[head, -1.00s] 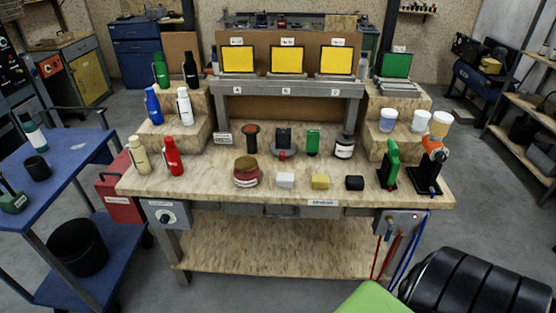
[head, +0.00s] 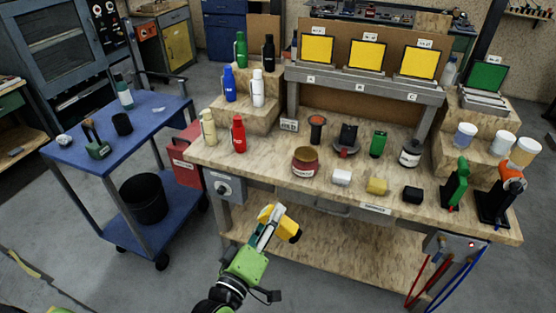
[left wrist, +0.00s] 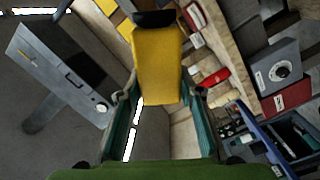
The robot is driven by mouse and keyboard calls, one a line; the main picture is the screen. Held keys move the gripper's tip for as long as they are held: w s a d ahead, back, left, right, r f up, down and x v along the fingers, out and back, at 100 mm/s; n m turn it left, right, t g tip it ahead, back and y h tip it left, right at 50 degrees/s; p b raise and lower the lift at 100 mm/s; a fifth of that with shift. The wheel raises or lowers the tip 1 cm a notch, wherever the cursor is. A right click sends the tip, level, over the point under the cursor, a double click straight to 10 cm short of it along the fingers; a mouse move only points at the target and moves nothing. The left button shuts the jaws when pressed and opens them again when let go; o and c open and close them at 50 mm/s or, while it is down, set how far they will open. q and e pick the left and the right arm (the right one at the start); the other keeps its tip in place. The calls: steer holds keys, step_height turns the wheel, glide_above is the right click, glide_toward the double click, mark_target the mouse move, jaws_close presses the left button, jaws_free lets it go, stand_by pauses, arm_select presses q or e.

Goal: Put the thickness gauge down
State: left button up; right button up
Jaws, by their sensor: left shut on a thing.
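The thickness gauge (head: 287,224), a yellow block with a black end, is held in my left gripper (head: 268,228) in the head view. The gripper is in front of the workbench's front edge, towards its left side. In the left wrist view the yellow gauge (left wrist: 158,65) sits between the two fingers of the gripper (left wrist: 159,98), with its black end pointing away from the palm. The gauge looks clear of any surface. My right gripper does not show.
The workbench (head: 262,165) holds bottles, jars, small blocks and stands. Its front strip is partly bare near the red bottle (head: 238,135).

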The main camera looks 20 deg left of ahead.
arm_select(q)
steer(key=w+a+r+m+p, duration=0.1)
steer(key=w+m, duration=0.4)
steer(key=w, duration=0.6)
steer(key=w+a+r+m+y+p, duration=0.1)
steer(key=w+r+m, duration=0.4)
steer(key=w, duration=0.7)
steer(key=shift+w+a+r+m+p, duration=0.2)
steer(key=shift+a+m+p, duration=0.2)
steer(key=shift+a+p, duration=0.45)
steer(key=shift+f, duration=0.1)
